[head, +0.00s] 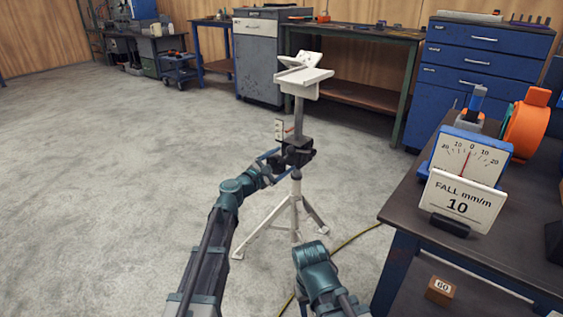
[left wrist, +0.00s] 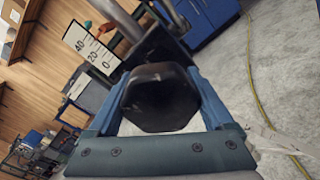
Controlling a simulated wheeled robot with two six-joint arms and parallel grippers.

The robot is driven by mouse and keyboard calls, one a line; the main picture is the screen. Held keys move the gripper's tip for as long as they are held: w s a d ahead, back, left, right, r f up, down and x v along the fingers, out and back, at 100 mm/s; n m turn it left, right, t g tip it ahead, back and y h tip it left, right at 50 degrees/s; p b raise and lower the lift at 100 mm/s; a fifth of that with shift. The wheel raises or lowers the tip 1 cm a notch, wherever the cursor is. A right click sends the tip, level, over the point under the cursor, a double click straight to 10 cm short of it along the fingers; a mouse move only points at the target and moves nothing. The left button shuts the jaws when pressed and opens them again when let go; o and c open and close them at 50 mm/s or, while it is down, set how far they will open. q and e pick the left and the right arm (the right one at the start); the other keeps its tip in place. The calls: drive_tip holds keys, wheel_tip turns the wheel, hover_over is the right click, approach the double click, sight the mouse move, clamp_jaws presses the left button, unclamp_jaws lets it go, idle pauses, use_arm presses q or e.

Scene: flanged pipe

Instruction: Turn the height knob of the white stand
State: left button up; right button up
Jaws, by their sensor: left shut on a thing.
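The white stand (head: 295,205) stands upright on splayed legs on the floor, with a white V-shaped head (head: 304,76) on its grey post. A black collar block (head: 298,152) sits partway up the post. My left gripper (head: 273,160) is at the left side of this block. In the left wrist view, the black faceted height knob (left wrist: 160,98) lies between the two blue fingers, and the gripper is shut on it. A white scale card (left wrist: 91,50) marked 0, 20 and 40 is beside the post. My right arm shows at the bottom, but its gripper is out of view.
A dark-topped table (head: 405,207) at the right bears a dial gauge (head: 468,158), a "FALL mm/m 10" card (head: 463,200) and an orange reel (head: 526,128). A yellow cable (head: 352,239) lies on the floor. Workbenches and blue drawers (head: 478,75) line the wall. Left floor is clear.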

idle(0.5)
use_arm(q)
drive_tip(key=o, duration=1.1)
drive_tip(key=v, duration=1.4)
